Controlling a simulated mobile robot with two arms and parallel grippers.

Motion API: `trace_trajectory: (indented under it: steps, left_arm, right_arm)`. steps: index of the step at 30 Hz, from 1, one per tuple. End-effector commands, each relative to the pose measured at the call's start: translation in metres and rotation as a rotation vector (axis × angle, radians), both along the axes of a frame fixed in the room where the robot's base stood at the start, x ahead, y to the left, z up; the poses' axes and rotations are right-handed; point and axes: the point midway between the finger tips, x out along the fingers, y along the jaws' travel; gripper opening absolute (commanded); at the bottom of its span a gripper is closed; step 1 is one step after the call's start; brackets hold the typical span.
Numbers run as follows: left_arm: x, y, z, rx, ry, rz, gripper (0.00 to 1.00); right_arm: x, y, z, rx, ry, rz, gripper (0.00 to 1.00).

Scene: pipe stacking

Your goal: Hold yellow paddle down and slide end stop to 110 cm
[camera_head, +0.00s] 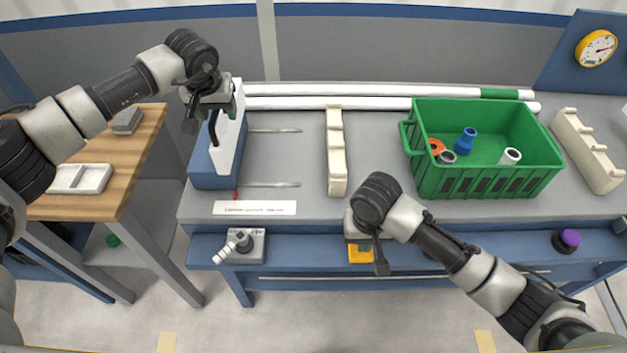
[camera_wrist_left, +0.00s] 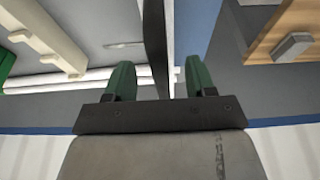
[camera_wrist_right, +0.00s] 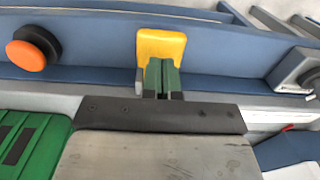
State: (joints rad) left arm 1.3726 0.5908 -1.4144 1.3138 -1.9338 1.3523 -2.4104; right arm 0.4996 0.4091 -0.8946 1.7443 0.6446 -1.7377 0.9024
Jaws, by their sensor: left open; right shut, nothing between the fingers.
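The end stop is a blue block (camera_head: 215,165) with an upright white plate (camera_head: 229,140) and a dark handle, at the bench's left end. My left gripper (camera_head: 208,112) is open above it. In the left wrist view, my left gripper's green fingers (camera_wrist_left: 160,80) are apart, with the dark handle (camera_wrist_left: 156,40) between them. The yellow paddle (camera_head: 360,253) is on the bench's blue front rail, partly hidden by my right arm.
A white scale strip (camera_head: 254,208) lies before a red pointer (camera_head: 236,195); its numbers are unreadable. Two metal rails (camera_head: 272,184) run right from the block toward a cream rack (camera_head: 336,150). A green bin (camera_head: 485,185) and long white pipes (camera_head: 330,103) are further right and behind.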

Motion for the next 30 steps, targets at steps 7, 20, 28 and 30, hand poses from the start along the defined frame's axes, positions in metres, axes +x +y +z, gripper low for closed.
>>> trace_trajectory:
  steps: [7, 20, 28, 30]
  left_arm:
    - [0.0, 0.0, 0.001, 0.0, 0.0, 0.0, 0.55]
    - [-0.011, 0.0, 0.038, 0.0, -0.002, 0.0, 0.55]
    - [-0.018, 0.0, 0.062, 0.0, -0.002, 0.0, 0.55]
    - [-0.019, 0.0, 0.065, 0.0, -0.001, -0.001, 0.55]
  right_arm:
    - [0.0, 0.0, 0.0, 0.0, 0.0, 0.0, 0.0]
    - [0.0, 0.0, 0.0, 0.0, 0.0, 0.0, 0.0]
    - [0.0, 0.0, 0.0, 0.0, 0.0, 0.0, 0.0]
    - [0.0, 0.0, 0.0, 0.0, 0.0, 0.0, 0.0]
